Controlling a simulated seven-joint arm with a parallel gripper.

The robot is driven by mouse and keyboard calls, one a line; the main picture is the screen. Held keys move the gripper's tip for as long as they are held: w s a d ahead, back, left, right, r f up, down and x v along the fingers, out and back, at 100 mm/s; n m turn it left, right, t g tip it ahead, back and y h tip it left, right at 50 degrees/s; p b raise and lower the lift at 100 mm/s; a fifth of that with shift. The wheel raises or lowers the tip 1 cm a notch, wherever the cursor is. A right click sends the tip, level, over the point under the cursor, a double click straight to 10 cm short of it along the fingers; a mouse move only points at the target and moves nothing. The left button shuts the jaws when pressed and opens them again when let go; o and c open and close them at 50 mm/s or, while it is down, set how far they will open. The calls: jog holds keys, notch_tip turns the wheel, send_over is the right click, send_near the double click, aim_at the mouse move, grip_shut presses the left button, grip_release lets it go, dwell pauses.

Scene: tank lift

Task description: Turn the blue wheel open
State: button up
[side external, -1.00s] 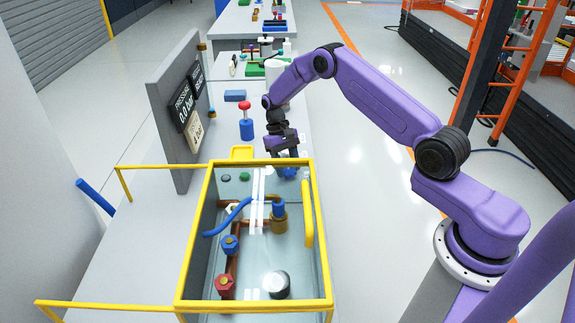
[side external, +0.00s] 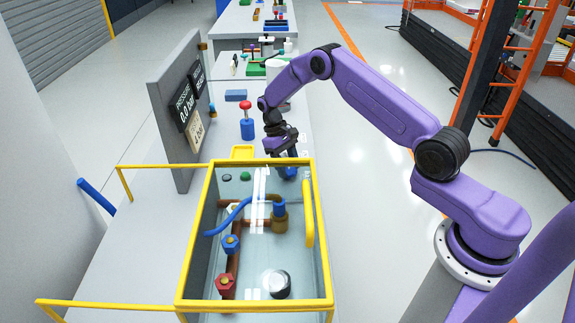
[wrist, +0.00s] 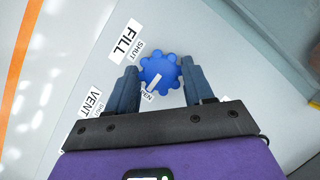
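The blue wheel (wrist: 159,70) has a scalloped rim and a white pointer line, which points at a partly hidden label ending in "PEN" in the wrist view. My gripper (wrist: 160,75) has one finger on each side of the wheel, close against its rim. In the side view my gripper (side external: 283,152) is low over the bench behind the tank, and the wheel is mostly hidden there. The FILL label (wrist: 127,39) and its SHUT mark lie beyond the wheel.
A VENT label (wrist: 95,100) lies left of my gripper. The glass tank with a yellow frame (side external: 250,162) stands just in front of my gripper.

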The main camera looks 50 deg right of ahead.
jog(key=o, duration=0.3)
jog(key=shift+o, duration=0.2)
jog(key=shift+r, duration=0.15)
jog(key=v, duration=1.7)
jog(key=shift+w, duration=0.15)
jog(key=shift+a, duration=0.1)
